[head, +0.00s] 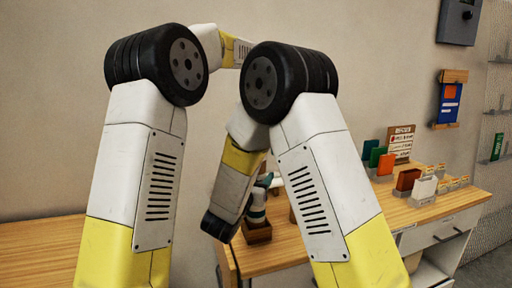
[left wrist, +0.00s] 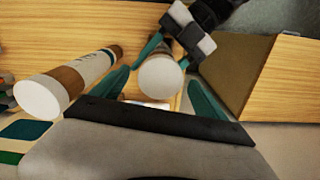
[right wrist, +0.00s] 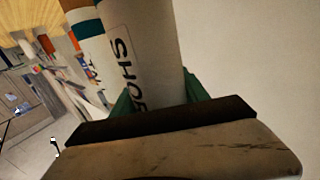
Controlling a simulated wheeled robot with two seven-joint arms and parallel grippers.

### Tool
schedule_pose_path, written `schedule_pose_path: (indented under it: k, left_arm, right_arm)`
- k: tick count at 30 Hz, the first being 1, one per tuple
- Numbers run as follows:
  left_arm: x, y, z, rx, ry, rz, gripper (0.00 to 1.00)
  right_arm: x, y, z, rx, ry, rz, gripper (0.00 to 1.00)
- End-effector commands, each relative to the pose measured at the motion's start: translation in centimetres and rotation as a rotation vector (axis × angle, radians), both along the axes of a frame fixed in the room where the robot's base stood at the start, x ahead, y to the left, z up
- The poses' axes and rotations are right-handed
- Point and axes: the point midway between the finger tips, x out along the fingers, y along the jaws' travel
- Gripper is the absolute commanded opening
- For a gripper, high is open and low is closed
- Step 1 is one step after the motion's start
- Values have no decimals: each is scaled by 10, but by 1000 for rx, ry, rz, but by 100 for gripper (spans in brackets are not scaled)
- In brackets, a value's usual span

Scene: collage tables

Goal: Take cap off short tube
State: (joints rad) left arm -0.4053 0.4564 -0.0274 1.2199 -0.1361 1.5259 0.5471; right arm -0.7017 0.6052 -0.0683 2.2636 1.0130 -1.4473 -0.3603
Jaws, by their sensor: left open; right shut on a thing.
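The short tube (right wrist: 140,50), white with dark lettering, stands between the green fingers of my right gripper (right wrist: 157,92), which is shut on it. In the left wrist view its round white cap end (left wrist: 160,76) faces the camera. My left gripper (left wrist: 160,82) is open, with one green finger on each side of that end. I cannot tell whether the fingers touch it. My right gripper also shows at the top of the left wrist view (left wrist: 180,42). In the head view my arms hide most of this area.
Another tube (left wrist: 82,78) with a brown band and a white end is beside the short tube. A wooden block (head: 258,233) is on the table (head: 285,247). Colored cards (head: 385,164) and a sign (head: 400,142) stand further right.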

Motion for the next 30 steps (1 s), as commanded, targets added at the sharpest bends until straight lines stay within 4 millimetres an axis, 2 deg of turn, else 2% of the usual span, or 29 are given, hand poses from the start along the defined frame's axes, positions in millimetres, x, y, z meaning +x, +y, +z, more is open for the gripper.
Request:
schedule_pose_path:
  k: [7, 8, 18, 19, 30]
  left_arm:
    - [0, 0, -1, 0, 0, 0, 84]
    - [0, 0, -1, 0, 0, 0, 80]
    - [0, 0, 0, 0, 0, 0, 13]
    - [0, 0, 0, 0, 0, 0, 10]
    - [0, 0, 0, 0, -1, 0, 10]
  right_arm:
    - [0, 0, 0, 0, 0, 0, 0]
    - [0, 0, 0, 0, 0, 0, 0]
    - [0, 0, 0, 0, 0, 0, 0]
    - [0, 0, 0, 0, 0, 0, 0]
    - [0, 0, 0, 0, 1, 0, 0]
